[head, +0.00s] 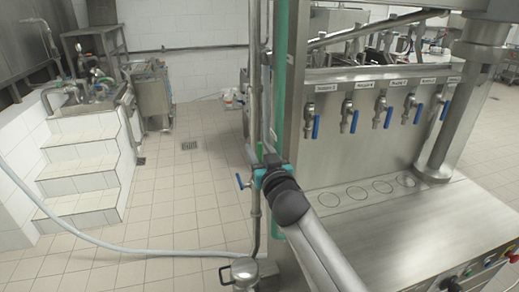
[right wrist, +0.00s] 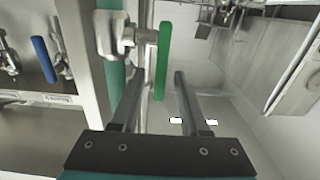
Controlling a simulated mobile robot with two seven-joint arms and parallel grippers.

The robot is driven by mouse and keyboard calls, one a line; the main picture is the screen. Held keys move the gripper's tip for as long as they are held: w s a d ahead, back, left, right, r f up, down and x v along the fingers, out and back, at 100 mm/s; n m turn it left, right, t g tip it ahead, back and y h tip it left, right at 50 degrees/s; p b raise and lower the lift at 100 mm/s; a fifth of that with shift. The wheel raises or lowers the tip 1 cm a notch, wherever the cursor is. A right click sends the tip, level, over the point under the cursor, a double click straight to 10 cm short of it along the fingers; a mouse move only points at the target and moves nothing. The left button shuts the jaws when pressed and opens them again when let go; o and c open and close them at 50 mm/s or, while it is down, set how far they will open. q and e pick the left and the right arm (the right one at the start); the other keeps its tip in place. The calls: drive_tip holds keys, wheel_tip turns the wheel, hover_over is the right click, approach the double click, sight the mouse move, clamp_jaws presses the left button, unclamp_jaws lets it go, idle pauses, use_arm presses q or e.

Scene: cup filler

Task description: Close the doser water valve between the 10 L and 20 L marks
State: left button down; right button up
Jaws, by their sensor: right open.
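The green valve handle (right wrist: 163,62) stands long and upright in the right wrist view, joined to a metal valve body (right wrist: 116,36) at its left. My right gripper (right wrist: 158,84) is open, with the lower part of the handle lying in the gap between its fingertips; I cannot tell if they touch it. In the head view my right gripper (head: 264,163) is beside the vertical pipe at the left end of the steel machine. A tall green tube (head: 281,75) rises behind it. No litre marks are readable. My left gripper is not in view.
A blue-handled valve (head: 241,181) sits on the pipe just left of my gripper. Several blue-handled taps (head: 354,115) line the machine front above its steel counter (head: 400,225). A hose (head: 130,250) crosses the tiled floor. White steps (head: 85,165) stand at left; the floor between is clear.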

drive_tip(key=shift+w, duration=0.1)
clamp_jaws()
idle(0.4)
idle(1.1)
